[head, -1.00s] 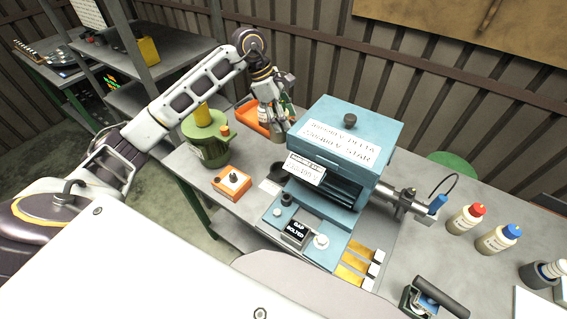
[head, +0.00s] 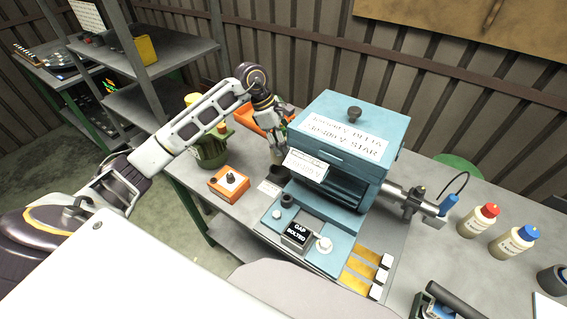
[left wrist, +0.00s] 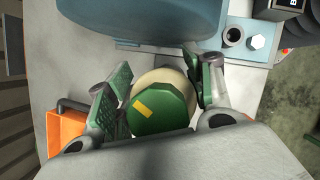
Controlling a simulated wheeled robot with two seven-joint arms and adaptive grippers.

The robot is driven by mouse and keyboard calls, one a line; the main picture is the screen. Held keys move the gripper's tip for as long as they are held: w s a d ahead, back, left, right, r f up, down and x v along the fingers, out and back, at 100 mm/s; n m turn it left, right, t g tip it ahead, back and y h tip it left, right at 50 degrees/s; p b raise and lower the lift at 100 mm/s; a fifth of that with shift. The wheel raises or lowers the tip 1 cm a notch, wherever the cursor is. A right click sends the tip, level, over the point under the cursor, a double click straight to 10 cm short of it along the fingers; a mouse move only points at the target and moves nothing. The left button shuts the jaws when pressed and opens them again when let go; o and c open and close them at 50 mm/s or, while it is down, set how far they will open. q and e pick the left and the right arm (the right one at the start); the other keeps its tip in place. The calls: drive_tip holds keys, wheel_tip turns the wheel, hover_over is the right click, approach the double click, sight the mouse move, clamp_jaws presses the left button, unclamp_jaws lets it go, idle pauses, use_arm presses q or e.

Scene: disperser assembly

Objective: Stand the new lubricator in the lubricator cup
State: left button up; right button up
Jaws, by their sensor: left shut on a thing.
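My left gripper (head: 277,152) is beside the left side of the blue machine (head: 345,140). In the left wrist view its fingers (left wrist: 162,98) are closed on the new lubricator (left wrist: 160,108), which has a green top with a yellow mark and a cream part beneath. A dark cup (head: 277,174), which looks like the lubricator cup, stands on the bench just below the gripper in the head view. The lubricator's lower end is hidden, so I cannot tell whether it touches the cup. My right gripper is not in view.
An orange tray (head: 252,117) lies behind the gripper. An orange control box (head: 230,183) and a green pot (head: 211,150) stand to the left. Bottles with red (head: 479,219) and blue (head: 513,241) caps stand on the right of the bench.

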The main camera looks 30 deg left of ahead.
use_arm(q)
wheel_tip(320, 180, down, 4)
drive_tip(key=shift+r+b, duration=0.15)
drive_tip(key=shift+b, duration=0.6)
drive_tip(key=shift+f, duration=0.2)
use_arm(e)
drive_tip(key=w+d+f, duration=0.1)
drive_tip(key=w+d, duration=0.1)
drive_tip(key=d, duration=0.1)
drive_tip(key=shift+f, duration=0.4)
